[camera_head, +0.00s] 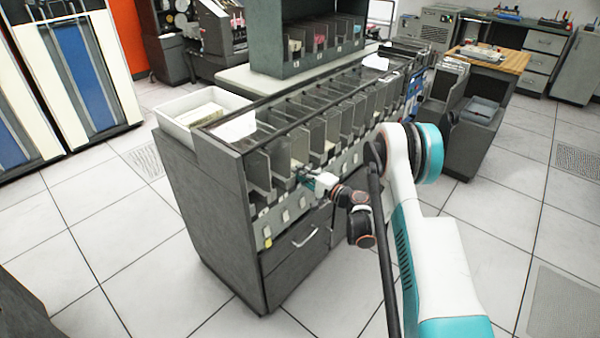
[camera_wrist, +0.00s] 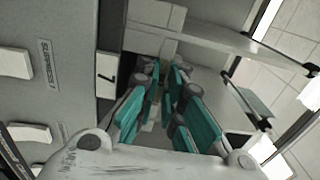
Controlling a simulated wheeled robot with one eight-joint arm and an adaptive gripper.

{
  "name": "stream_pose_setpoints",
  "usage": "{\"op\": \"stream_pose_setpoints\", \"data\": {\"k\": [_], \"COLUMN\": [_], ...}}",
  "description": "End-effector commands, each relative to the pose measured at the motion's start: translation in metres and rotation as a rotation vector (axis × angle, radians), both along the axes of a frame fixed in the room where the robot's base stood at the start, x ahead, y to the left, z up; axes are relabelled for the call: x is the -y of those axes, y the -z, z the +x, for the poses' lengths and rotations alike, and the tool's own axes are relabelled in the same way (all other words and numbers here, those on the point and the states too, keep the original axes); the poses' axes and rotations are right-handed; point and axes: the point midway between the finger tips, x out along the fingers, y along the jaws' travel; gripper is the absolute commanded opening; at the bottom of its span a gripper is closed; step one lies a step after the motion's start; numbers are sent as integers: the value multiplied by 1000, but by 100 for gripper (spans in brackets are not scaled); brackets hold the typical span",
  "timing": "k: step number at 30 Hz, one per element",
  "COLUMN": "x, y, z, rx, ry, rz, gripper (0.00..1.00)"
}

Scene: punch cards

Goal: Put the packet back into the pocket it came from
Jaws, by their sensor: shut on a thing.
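The grey card machine (camera_head: 205,200) stands in the middle of the head view, with a row of open-fronted pockets (camera_head: 258,172) along its top. My gripper (camera_head: 304,176) is at the front of a pocket near the left end of the row. In the wrist view, the teal fingers of my gripper (camera_wrist: 167,82) reach into a grey-walled pocket beside a white plate marked like a 7 (camera_wrist: 107,75). The fingers are close together, shut on the packet. The packet is mostly hidden by them; only a small pale patch shows between them.
A white tray with cards (camera_head: 203,108) sits on the machine's left end. A grey panel with white buttons (camera_wrist: 45,90) lies close left of my gripper. Tiled floor is free in front.

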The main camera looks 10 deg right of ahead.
Motion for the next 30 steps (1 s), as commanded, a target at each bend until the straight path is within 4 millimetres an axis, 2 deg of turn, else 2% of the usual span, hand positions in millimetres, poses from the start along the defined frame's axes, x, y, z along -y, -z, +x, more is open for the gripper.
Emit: {"op": "stream_pose_setpoints", "data": {"k": [1, 4, 16, 30], "x": [0, 0, 3, 41], "y": [0, 0, 0, 1], "z": [0, 0, -3, -55], "rx": [0, 0, 0, 0], "ry": [0, 0, 1, 2], "rz": [0, 0, 0, 0], "gripper": [10, 31, 31, 31]}}
